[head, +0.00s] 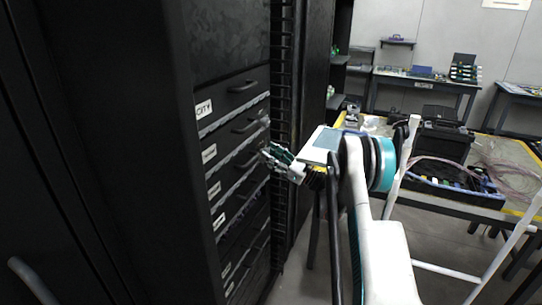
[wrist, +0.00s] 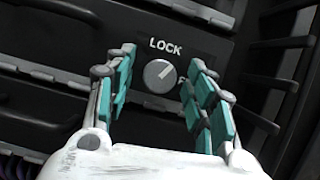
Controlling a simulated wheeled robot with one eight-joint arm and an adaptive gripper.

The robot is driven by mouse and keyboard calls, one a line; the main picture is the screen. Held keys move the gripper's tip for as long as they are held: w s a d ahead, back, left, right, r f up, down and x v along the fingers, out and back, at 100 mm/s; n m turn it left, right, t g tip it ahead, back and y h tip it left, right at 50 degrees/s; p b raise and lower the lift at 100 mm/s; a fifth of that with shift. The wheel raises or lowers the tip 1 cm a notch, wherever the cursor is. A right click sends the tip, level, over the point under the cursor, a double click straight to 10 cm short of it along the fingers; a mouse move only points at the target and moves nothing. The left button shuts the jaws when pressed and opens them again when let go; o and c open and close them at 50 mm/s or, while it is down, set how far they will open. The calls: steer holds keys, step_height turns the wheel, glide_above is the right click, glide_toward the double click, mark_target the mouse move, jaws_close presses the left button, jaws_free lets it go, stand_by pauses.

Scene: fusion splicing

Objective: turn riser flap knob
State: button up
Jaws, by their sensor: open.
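The knob (wrist: 159,76) is a round grey dial with a light pointer line, set on a black panel under a white "LOCK" label (wrist: 165,47) in the wrist view. Its pointer slants toward the upper right. My gripper (wrist: 163,62) is open, with one teal-padded finger on each side of the knob in the picture. Whether the fingers touch the knob cannot be told. A second label to the right of the knob is mostly hidden by the right finger. In the head view, my gripper (head: 265,150) is at the rack's drawer fronts and hides the knob.
The black rack (head: 230,80) has stacked drawers with curved handles (head: 243,87) and white labels, one reading "CITY" (head: 203,109). Handles stick out near my gripper. A workbench (head: 455,205) with cases and cables stands to the right. Grey floor shows below it.

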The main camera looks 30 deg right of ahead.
steer(key=shift+d, duration=0.1)
steer(key=v, duration=1.2)
steer(key=w+a+r+m+h, duration=0.1)
steer(key=w+a+m, duration=0.1)
steer(key=w+a+r+m+t+h, duration=0.1)
steer(key=w+a+r+m, duration=0.1)
steer(key=w+a, duration=0.1)
steer(key=w+a+r+m+h, duration=0.1)
steer(key=w+a+m, duration=0.1)
steer(key=w, duration=0.1)
steer(key=shift+w+a+r+m+t, duration=0.2)
steer(key=shift+r+m+t, duration=0.15)
steer(key=shift+m+t, duration=0.05)
stand_by(0.3)
steer(key=shift+c, duration=0.5)
steer(key=c, duration=1)
